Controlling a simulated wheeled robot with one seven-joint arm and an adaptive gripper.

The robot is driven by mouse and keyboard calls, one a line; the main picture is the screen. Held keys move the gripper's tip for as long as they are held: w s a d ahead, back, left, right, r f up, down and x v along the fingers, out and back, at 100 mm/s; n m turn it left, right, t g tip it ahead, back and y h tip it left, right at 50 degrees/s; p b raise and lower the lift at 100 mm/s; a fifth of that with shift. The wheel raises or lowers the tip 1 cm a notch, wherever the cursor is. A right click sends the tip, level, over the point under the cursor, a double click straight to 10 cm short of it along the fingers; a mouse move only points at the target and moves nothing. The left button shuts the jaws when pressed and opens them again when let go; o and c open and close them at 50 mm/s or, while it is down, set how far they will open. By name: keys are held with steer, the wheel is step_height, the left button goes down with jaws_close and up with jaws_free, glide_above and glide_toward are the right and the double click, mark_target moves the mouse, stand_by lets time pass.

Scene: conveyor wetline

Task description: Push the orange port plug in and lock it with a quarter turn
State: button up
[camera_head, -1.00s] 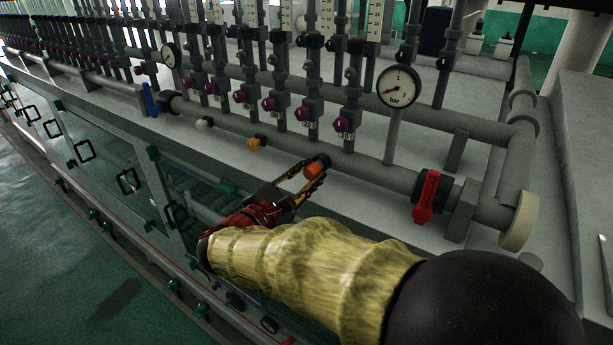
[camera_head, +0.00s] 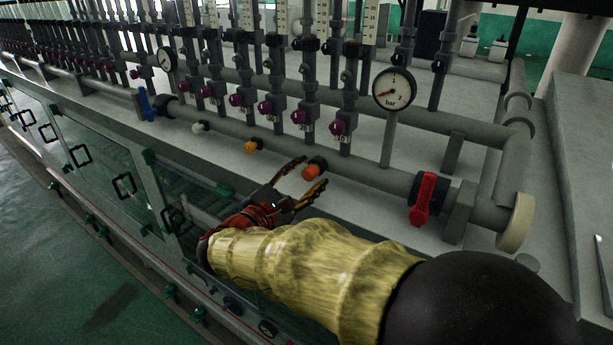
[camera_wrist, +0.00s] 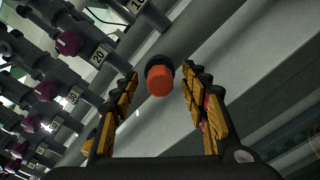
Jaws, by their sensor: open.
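The orange port plug (camera_head: 311,171) sits at a dark round port (camera_head: 319,162) on the front of the long grey pipe. In the wrist view the plug (camera_wrist: 160,82) is ahead of the fingertips and between their lines, with the dark port collar behind it. My gripper (camera_head: 308,175) is open and empty, its fingers spread to either side of the plug. In the wrist view my gripper (camera_wrist: 160,80) shows a clear gap between both fingers and the plug. How deep the plug sits and whether it is locked cannot be told.
Another orange-yellow plug (camera_head: 250,146) and a white plug (camera_head: 200,126) sit further left on the pipe. A red valve handle (camera_head: 427,196) stands to the right. A pressure gauge (camera_head: 394,89) and several purple-knobbed valves rise behind. The grey ledge in front is clear.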

steer(key=v, duration=1.2)
steer(key=s+d+f+m+g+y+b, duration=0.3)
steer(key=s+d+f+m+y+b, duration=0.15)
steer(key=s+f, duration=0.4)
steer(key=s+d+f+m+g+y+b, duration=0.35)
steer(key=s+d+f+m+b, duration=0.2)
steer(key=f, duration=0.65)
steer(key=s+d+f+m+g+y+b, duration=0.45)
steer(key=s+f+b, duration=0.2)
steer(key=f, duration=0.35)
steer(key=s+d+f+m+t+h+b, duration=0.1)
steer(key=d+m+t+b, duration=0.1)
steer(key=d+m+b, duration=0.2)
steer(key=d+b, duration=0.1)
steer(key=d, duration=0.1)
steer(key=shift+d+m, duration=0.25)
steer(key=shift+m, duration=0.1)
